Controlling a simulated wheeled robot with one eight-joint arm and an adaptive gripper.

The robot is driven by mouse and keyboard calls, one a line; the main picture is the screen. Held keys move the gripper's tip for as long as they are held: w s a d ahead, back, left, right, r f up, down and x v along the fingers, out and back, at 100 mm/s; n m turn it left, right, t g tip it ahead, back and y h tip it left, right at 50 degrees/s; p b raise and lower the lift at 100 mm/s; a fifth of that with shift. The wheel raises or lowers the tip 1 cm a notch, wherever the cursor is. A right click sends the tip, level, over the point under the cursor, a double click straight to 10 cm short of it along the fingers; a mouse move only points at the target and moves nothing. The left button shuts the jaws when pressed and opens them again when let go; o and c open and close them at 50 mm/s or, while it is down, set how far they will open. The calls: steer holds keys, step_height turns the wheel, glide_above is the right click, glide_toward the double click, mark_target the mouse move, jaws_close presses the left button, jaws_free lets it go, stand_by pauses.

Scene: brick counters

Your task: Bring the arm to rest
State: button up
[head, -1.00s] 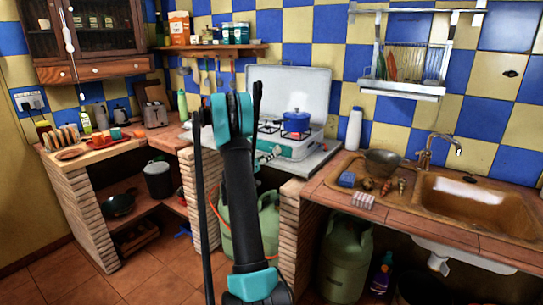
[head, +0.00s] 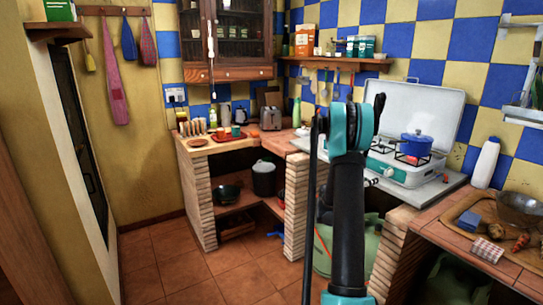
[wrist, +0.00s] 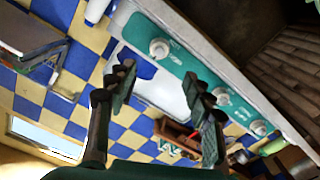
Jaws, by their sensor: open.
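My arm (head: 348,215), black with teal joints, stands upright in the head view, in front of the stove and counter. In that view I cannot make out the gripper's fingers. In the wrist view my gripper (wrist: 158,82) has its two dark fingers wide apart with nothing held between them. The stove's teal front (wrist: 185,66) with white knobs fills the view beyond the fingers. I cannot tell the distance to it.
The white stove (head: 400,170) carries a blue pot (head: 416,144). A white bottle (head: 485,164) and a colander (head: 519,208) are on the right counter. The left counter holds a toaster (head: 271,118) and a red tray (head: 231,138). The tiled floor (head: 185,265) at left is clear.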

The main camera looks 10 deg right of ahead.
steer(key=s+a+f+n+y, duration=0.3)
steer(key=s+a+y, duration=0.2)
steer(key=s+a, duration=0.7)
steer(key=s+a+f+n+g+y, duration=0.1)
steer(key=s+a+f+n+y, duration=0.1)
steer(key=s+a+y, duration=0.4)
steer(key=s+a+f+n+g+y, duration=0.1)
steer(key=s+a+f+n+y, duration=0.2)
steer(key=s+a, duration=1.4)
steer(key=a+f+y, duration=0.1)
steer(key=a+y, duration=0.1)
steer(key=a, duration=0.2)
steer(key=shift+s+a+n+y, duration=0.25)
steer(key=shift+s+n+y, duration=0.05)
steer(key=shift+c, duration=0.3)
